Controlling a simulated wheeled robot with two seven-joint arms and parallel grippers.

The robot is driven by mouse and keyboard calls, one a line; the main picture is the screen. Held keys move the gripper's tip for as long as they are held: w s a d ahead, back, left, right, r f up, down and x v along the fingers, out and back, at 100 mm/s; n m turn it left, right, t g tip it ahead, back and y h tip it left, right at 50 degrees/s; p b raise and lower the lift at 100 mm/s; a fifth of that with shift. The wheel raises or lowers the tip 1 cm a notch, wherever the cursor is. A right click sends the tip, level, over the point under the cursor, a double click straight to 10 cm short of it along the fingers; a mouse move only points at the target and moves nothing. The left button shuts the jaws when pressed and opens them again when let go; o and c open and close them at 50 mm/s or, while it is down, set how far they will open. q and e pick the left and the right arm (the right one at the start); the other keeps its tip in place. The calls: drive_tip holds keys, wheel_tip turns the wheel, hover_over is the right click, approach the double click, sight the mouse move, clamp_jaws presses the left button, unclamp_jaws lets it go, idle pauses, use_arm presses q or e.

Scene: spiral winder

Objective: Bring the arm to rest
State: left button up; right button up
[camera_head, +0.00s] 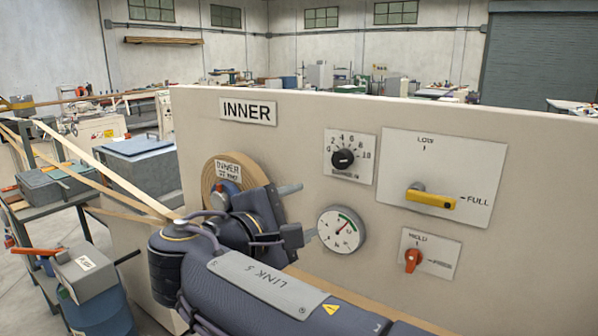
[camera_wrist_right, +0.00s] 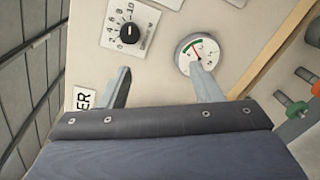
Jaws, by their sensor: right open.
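My right arm comes in from the bottom of the head view. Its gripper (camera_head: 300,212) is in front of the cream panel (camera_head: 300,120), left of the round gauge (camera_head: 341,229) and below the black dial (camera_head: 343,159). The two fingers are apart with nothing between them. The wrist view shows the open fingers (camera_wrist_right: 163,86) with the black dial (camera_wrist_right: 130,33) and the gauge (camera_wrist_right: 197,54) beyond them. I cannot tell whether a finger touches the panel. The arm partly hides the brown roll (camera_head: 222,170) labelled INNER. My left gripper is not in view.
The panel also bears a yellow lever (camera_head: 432,198) pointing toward FULL and an orange knob (camera_head: 413,260). Tan strips (camera_head: 105,172) run from the left toward the roll. A grey box (camera_head: 88,272) on a blue drum (camera_head: 100,312) stands at the lower left.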

drive_tip(key=s+d+f+m+g+y, duration=0.2)
drive_tip(key=d+f+m+g+y, duration=0.15)
drive_tip(key=d+f, duration=0.5)
drive_tip(key=s+d+f+m+g+y, duration=0.2)
drive_tip(key=s+d+f+g, duration=0.3)
drive_tip(key=d, duration=0.7)
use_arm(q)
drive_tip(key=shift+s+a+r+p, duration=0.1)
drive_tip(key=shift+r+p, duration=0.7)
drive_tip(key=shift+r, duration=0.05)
use_arm(e)
drive_tip(key=s+f+m+y, duration=0.3)
drive_tip(key=s+f+m, duration=0.2)
drive_tip(key=s, duration=0.3)
drive_tip(key=s+f+m+y, duration=0.4)
drive_tip(key=s+f+m, duration=0.2)
drive_tip(key=s+m, duration=0.1)
drive_tip(key=shift+s+d, duration=0.45)
drive_tip(key=shift+s, duration=0.3)
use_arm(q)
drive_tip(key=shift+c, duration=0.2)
use_arm(e)
drive_tip(key=shift+s+a+f+m+t+y, duration=0.3)
drive_tip(key=shift+m+t+y, duration=0.05)
drive_tip(key=shift+m, duration=0.1)
drive_tip(key=shift+c, duration=0.2)
